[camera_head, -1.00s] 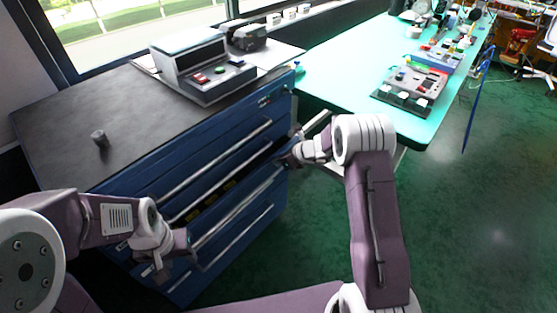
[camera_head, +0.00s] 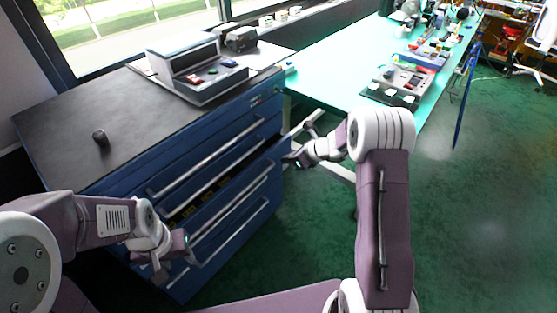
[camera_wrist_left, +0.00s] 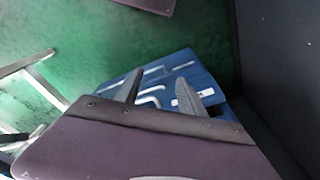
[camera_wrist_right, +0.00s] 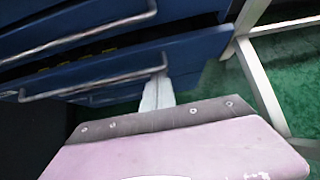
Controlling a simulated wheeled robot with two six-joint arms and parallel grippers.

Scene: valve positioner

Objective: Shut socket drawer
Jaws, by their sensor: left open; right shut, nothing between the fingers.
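The blue drawer cabinet (camera_head: 262,125) stands at the left of the head view. One of its drawers (camera_head: 236,200) stands out a little, with a dark gap above its front and small yellow things inside; the right wrist view shows this drawer front (camera_wrist_right: 190,55) and its bar handle (camera_wrist_right: 95,87). My right gripper (camera_head: 290,160) is shut and empty near the right end of that front; its fingertips (camera_wrist_right: 157,85) overlap the handle's end in view, and contact is unclear. My left gripper (camera_head: 172,266) is open and empty near the cabinet's lower left; its fingers (camera_wrist_left: 158,88) point toward blue fronts.
A grey device (camera_head: 200,70) and a small dark cylinder (camera_head: 100,137) stand on the cabinet's black top (camera_head: 70,115). A teal workbench (camera_head: 335,75) with equipment stands to the right, its pale frame beside the right gripper. Green floor (camera_head: 470,230) is open at the right.

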